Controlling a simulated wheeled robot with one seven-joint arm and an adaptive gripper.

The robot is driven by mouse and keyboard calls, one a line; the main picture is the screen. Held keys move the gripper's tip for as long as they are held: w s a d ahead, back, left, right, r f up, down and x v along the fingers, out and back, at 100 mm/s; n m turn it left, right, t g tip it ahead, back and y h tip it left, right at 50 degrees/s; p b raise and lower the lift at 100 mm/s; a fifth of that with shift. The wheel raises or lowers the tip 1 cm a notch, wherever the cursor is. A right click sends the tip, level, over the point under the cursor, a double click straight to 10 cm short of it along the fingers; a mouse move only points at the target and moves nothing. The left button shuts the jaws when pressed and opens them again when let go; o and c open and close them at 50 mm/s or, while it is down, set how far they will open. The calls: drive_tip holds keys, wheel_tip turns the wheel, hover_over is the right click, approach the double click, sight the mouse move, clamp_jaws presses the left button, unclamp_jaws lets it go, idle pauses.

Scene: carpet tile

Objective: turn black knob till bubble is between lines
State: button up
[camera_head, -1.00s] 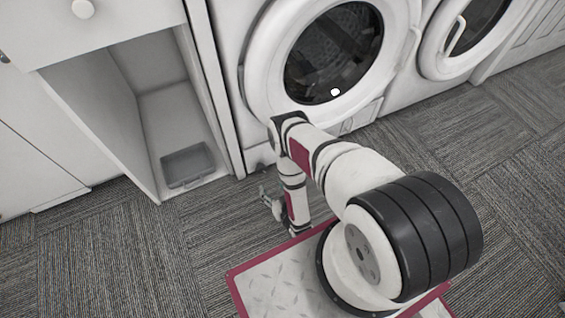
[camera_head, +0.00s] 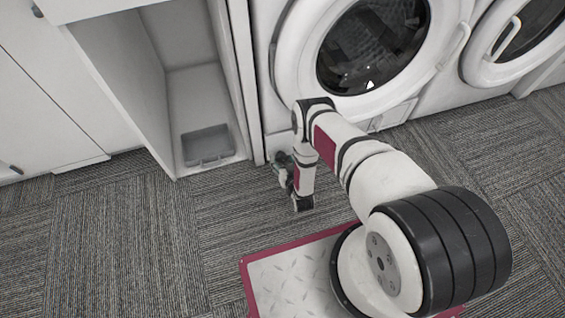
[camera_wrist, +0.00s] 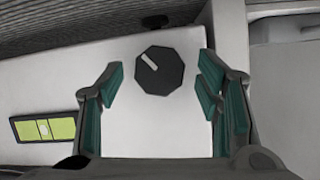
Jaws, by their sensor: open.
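The black knob (camera_wrist: 159,71) is eight-sided with a pale bar mark pointing to the upper left. It sits on a white surface in the wrist view. My gripper (camera_wrist: 162,77) is open, with a teal-padded finger on each side of the knob and gaps between. A green bubble level (camera_wrist: 44,128) in a dark frame lies at the lower left. A pale spot shows near its middle, but it is too small to tell exactly how it sits against the lines. In the head view my gripper (camera_head: 282,162) is low by the washer's lower left corner; the knob is hidden there.
A front-loading washer (camera_head: 290,85) stands behind my arm, with another machine (camera_head: 510,35) to its right. An open cabinet (camera_head: 190,85) holding a grey tray (camera_head: 208,146) is to the left. Carpet is clear at left.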

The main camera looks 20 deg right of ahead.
drive_tip(key=shift+w+f, duration=0.15)
drive_tip(key=shift+w, duration=0.25)
drive_tip(key=shift+c, duration=0.3)
drive_tip(key=c, duration=1.1)
drive_tip(key=shift+d+m+y, duration=0.2)
drive_tip(key=shift+m+y, duration=0.5)
drive_tip(key=shift+m, duration=0.4)
drive_tip(key=shift+m+y, duration=0.9)
drive_tip(key=shift+m, duration=0.4)
